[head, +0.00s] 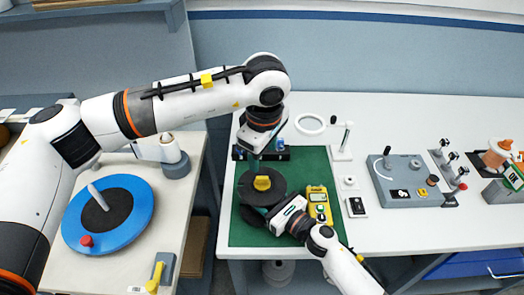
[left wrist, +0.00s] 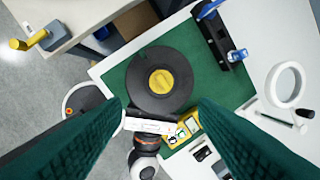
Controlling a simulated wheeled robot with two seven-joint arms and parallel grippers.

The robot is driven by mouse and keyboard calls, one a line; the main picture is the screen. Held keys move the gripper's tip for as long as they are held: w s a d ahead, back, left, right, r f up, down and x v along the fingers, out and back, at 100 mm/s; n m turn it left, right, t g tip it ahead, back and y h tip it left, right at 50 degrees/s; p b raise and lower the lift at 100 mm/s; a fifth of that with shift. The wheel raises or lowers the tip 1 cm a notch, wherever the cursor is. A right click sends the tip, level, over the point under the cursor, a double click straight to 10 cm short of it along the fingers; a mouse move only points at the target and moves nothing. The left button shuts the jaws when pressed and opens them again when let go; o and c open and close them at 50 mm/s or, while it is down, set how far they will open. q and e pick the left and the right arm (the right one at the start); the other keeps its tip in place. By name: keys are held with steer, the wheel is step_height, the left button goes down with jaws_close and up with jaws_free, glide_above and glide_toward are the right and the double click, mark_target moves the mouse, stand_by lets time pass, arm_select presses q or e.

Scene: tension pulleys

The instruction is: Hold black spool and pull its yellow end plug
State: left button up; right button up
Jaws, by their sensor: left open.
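The black spool (head: 275,196) is a round disc over the green mat, with a yellow end plug (head: 262,183) in its middle facing up. In the left wrist view the spool (left wrist: 140,92) and plug (left wrist: 161,81) lie beyond my fingertips. My left gripper (left wrist: 160,104) is open and empty, pointing down above the spool; in the head view it shows end-on (head: 256,160). My right gripper (head: 268,217) is at the spool's near edge. Its fingertips are largely hidden by the spool, so I cannot tell whether they grip it.
The green mat (head: 305,166) also holds a yellow meter (head: 319,204) right of the spool. A black rack (head: 280,153) stands behind it. A grey fixture (head: 408,184) stands right. A blue turntable (head: 135,226) is on the left bench.

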mark_target(262, 177)
arm_select(q)
steer(key=f+m, duration=0.3)
steer(key=w+f+m, duration=0.1)
steer(key=f+m, duration=0.3)
steer(key=w+f+m+t, duration=0.1)
steer(key=f+m, duration=0.3)
steer(key=shift+w+a, duration=0.1)
steer(key=shift+w, duration=0.1)
stand_by(0.4)
steer(key=c, duration=1)
